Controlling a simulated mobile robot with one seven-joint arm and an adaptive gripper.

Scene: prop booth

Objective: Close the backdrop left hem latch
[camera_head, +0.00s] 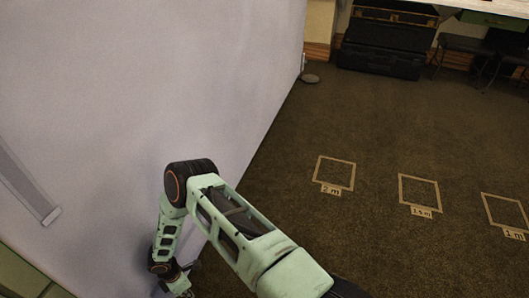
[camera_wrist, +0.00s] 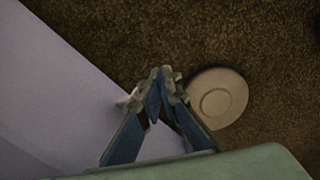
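The backdrop (camera_head: 120,90) is a large pale lavender sheet filling the left of the head view. Its edge also shows in the wrist view (camera_wrist: 50,90). A small pale piece (camera_wrist: 131,98) sits at that edge, partly behind a finger of my gripper (camera_wrist: 163,72); it may be the hem latch, but I cannot tell its state. My gripper's fingertips are together, close beside this piece; contact is unclear. In the head view my gripper (camera_head: 180,286) is low by the backdrop, small and partly cut off. No latch can be made out there.
A round pale floor base (camera_wrist: 217,98) lies just right of my fingertips. A grey strip (camera_head: 25,185) runs down the backdrop at left. Dark cases (camera_head: 385,45) stand at the back. The brown carpet with taped squares (camera_head: 335,173) is clear on the right.

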